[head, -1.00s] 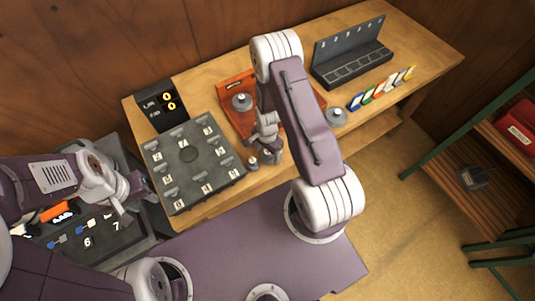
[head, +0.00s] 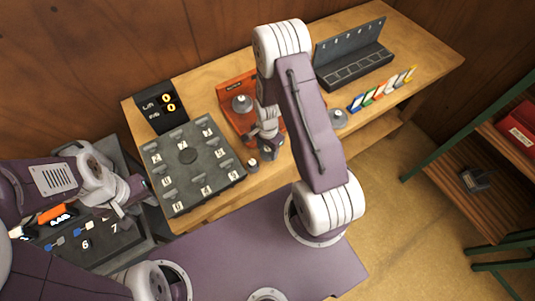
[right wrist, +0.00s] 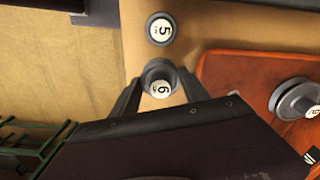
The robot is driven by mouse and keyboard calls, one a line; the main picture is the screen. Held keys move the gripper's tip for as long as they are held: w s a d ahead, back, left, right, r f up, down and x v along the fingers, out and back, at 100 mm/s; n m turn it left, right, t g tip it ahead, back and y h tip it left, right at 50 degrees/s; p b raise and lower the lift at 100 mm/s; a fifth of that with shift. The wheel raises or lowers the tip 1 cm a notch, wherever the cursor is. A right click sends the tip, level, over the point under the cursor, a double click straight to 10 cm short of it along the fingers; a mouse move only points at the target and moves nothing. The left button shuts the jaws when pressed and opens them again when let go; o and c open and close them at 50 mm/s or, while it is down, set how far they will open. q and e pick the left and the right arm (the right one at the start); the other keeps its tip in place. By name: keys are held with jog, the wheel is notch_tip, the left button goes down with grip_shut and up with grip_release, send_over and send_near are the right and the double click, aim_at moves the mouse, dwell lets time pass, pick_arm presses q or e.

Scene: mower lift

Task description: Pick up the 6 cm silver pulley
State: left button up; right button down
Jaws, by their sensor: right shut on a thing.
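A small grey pulley with a white label reading 6 (right wrist: 161,88) sits between the fingers of my right gripper (right wrist: 158,84) in the right wrist view. My right gripper is shut on it. In the head view my right gripper (head: 271,148) is at the front edge of the table, and the pulley is hidden by the arm. A similar pulley labelled 5 (right wrist: 160,29) stands beside it, apart from the fingers; it also shows in the head view (head: 252,165). My left gripper (head: 137,188) is at the left, its jaws too small to judge.
An orange tray (head: 228,88) holds a wider silver pulley (head: 242,103). Another pulley (head: 338,118) stands to the right. A grey numbered board (head: 188,155), a display box (head: 161,107), a black rack (head: 350,55) and coloured cards (head: 382,90) share the wooden table.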

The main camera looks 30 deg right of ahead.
jog(key=s+d+r+b, duration=0.2)
jog(key=s+d+r, duration=0.4)
jog(key=d, duration=0.3)
jog(key=shift+s+d+r, duration=0.2)
jog(key=shift+d+r, duration=0.2)
jog(key=shift+r, duration=0.3)
